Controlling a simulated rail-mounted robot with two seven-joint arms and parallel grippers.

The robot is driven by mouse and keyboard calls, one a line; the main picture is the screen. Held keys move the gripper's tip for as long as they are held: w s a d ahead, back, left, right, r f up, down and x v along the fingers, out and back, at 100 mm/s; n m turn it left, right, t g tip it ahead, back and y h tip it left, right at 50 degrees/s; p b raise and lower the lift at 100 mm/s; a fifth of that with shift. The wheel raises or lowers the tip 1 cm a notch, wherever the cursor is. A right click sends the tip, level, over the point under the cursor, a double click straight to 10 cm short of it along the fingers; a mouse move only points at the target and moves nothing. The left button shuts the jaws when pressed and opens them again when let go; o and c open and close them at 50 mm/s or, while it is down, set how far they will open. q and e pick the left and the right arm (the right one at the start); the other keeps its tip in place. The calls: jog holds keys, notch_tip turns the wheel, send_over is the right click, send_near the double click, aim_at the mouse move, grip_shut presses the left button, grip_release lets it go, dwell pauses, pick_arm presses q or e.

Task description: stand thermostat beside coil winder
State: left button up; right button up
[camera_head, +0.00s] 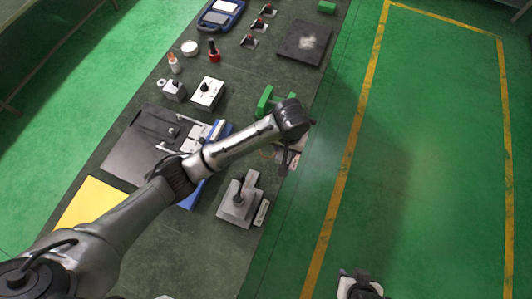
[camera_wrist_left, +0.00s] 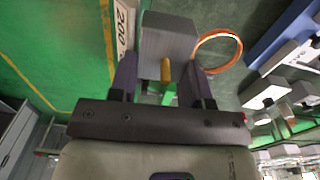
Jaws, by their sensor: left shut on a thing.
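My left gripper (camera_wrist_left: 163,85) is shut on a grey box with a yellow stub and a copper-coloured ring at its side, which I take as the thermostat (camera_wrist_left: 168,38). In the head view my left gripper (camera_head: 287,158) is over the bench's right edge, and my wrist hides most of what it holds. A green stand (camera_head: 265,101), possibly the coil winder, stands just beyond the wrist, partly covered by it. I cannot tell whether the box touches the bench.
A grey device with an upright handle (camera_head: 238,203) stands nearer on the bench. A white box with a black knob (camera_head: 208,93), a small grey device (camera_head: 172,90), a dark plate (camera_head: 305,43) and a yellow sheet (camera_head: 90,204) also lie there.

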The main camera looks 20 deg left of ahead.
pick_arm(q)
jog(key=w+d+f+b, duration=0.2)
jog(key=d+f+b, duration=0.2)
jog(key=f, duration=0.1)
jog(key=w+a+f, duration=0.1)
jog(key=a+f, duration=0.1)
jog(key=a, duration=0.1)
jog(key=w+a+f, duration=0.2)
jog(key=a, duration=0.1)
jog(key=w+a+f, duration=0.2)
jog(key=a+f, duration=0.1)
jog(key=a, duration=0.1)
jog(key=shift+w+a+b, duration=0.1)
jog(key=shift+w+b, duration=0.15)
jog(key=shift+b, duration=0.1)
jog(key=shift+f+b, duration=0.3)
jog(key=shift+f, duration=1.65)
pick_arm(e)
notch_tip(320, 180, down, 7)
jog(key=shift+w, duration=0.15)
pick_arm(q)
jog(key=shift+f, duration=0.1)
pick_arm(e)
jog(key=shift+r, duration=0.15)
pick_arm(q)
jog(key=o, duration=1)
